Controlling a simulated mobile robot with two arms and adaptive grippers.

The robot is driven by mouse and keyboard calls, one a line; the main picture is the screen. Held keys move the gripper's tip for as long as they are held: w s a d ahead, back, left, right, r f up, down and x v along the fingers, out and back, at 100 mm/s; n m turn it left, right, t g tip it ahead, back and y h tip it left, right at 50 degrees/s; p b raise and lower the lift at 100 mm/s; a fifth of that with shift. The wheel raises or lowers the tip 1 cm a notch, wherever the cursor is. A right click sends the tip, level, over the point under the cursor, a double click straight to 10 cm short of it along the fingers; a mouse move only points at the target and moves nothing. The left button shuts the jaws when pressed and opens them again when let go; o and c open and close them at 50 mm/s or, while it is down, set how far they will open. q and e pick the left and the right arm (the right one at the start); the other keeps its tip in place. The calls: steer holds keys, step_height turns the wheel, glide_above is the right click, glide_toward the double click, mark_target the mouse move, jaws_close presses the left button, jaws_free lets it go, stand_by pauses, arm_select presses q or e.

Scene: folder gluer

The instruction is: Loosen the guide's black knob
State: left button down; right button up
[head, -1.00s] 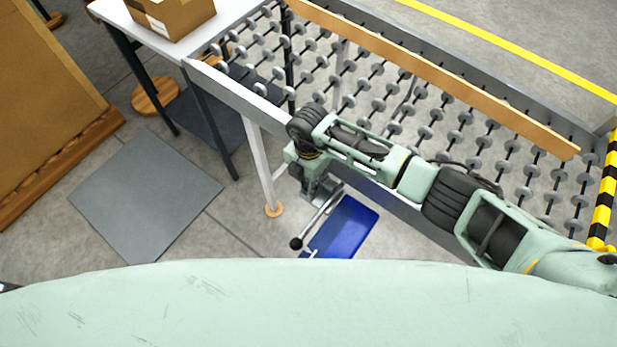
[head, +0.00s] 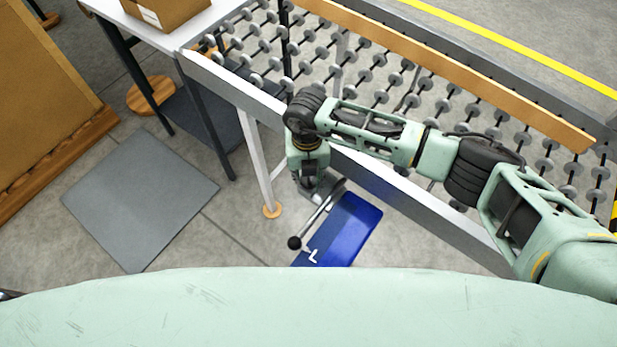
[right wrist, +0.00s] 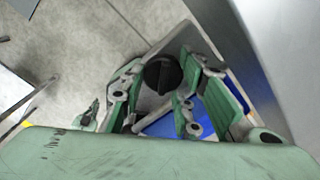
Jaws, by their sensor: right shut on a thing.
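The guide's black knob (right wrist: 163,74) shows in the right wrist view as a round black cap with a raised ridge, over a grey metal plate. My right gripper (right wrist: 165,90) has its green fingers on either side of the knob and is shut on it. In the head view my right gripper (head: 312,190) points down beside the near side rail of the roller conveyor. The knob is hidden there by my own arm and gripper. My left gripper is in neither current view.
A roller conveyor (head: 250,90) with an orange-brown bar (head: 450,65) lies beyond my arm. A lever with a black ball end (head: 294,243) and a blue panel (head: 350,228) are close to the right gripper. A white table (head: 190,30) carries a cardboard box (head: 165,10).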

mark_target(307, 181)
steer(key=n+b, duration=0.2)
steer(key=b, duration=0.1)
steer(key=n+b, duration=0.2)
steer(key=n, duration=0.1)
steer(key=n+b, duration=0.3)
steer(key=shift+s+a+f+b, duration=0.2)
steer(key=shift+s+a+b, duration=0.05)
steer(key=shift+s+b, duration=0.05)
steer(key=shift+s+r+n+b, duration=0.15)
steer(key=shift+n+b, duration=1.05)
steer(key=shift+b, duration=0.05)
steer(key=o, duration=1)
steer(key=shift+s, duration=0.1)
steer(key=shift+w+d+r, duration=0.1)
steer(key=shift+w+d, duration=0.05)
steer(key=shift+w, duration=0.05)
step_height(307, 181, up, 12)
